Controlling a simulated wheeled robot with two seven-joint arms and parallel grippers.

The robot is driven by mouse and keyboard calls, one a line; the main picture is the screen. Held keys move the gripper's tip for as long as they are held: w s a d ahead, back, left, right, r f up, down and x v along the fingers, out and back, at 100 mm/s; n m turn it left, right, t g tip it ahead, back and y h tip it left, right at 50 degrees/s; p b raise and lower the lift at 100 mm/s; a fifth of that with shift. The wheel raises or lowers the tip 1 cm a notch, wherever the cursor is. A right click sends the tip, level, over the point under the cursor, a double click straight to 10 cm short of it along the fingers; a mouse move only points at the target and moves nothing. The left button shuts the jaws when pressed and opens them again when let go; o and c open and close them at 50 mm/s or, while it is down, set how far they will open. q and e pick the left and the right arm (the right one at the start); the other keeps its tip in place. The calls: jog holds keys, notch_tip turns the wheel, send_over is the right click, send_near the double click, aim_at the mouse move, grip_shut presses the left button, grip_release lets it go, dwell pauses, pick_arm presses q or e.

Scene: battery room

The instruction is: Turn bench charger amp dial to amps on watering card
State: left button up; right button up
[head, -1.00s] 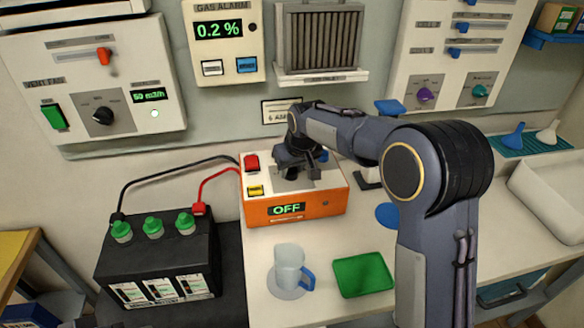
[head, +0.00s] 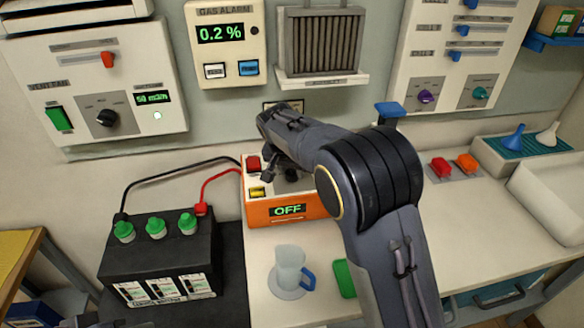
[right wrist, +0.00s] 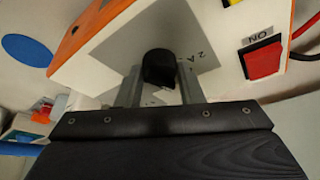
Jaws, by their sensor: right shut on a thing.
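The orange bench charger (head: 318,208) stands on the bench with a pale top and a display reading OFF. A red switch (head: 254,164) and a yellow button (head: 257,191) are on its left side. My right gripper (head: 283,175) is over the charger's top; it also shows in the right wrist view (right wrist: 158,78). There its fingers are shut on the black amp dial (right wrist: 158,66), with a "2 A" mark beside it. The dial's pointer is hidden. A small card (head: 283,104) on the wall is mostly hidden behind my arm.
A black battery (head: 160,260) with green caps stands left, wired to the charger. A clear jug (head: 290,265) is in front, beside a partly hidden green tray (head: 344,279). Red and orange blocks (head: 454,165) lie right. Vent fan and gas alarm panels line the wall.

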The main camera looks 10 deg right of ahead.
jog(key=m, duration=0.1)
jog(key=m+g+h+p, duration=0.1)
jog(key=m, duration=0.1)
jog(key=shift+w+a+r+m, duration=0.1)
jog(key=shift+r+m, duration=0.05)
jog(key=shift+m, duration=0.15)
jog(key=shift+m+g+h+p, duration=0.3)
jog(key=shift+m+g+p, duration=0.3)
jog(key=shift+m, duration=0.9)
jog(key=o, duration=1)
jog(key=shift+c, duration=0.2)
jog(key=v, duration=0.7)
jog(key=shift+a+r+b, duration=0.2)
jog(key=shift+r+b, duration=0.05)
jog(key=shift+b, duration=0.05)
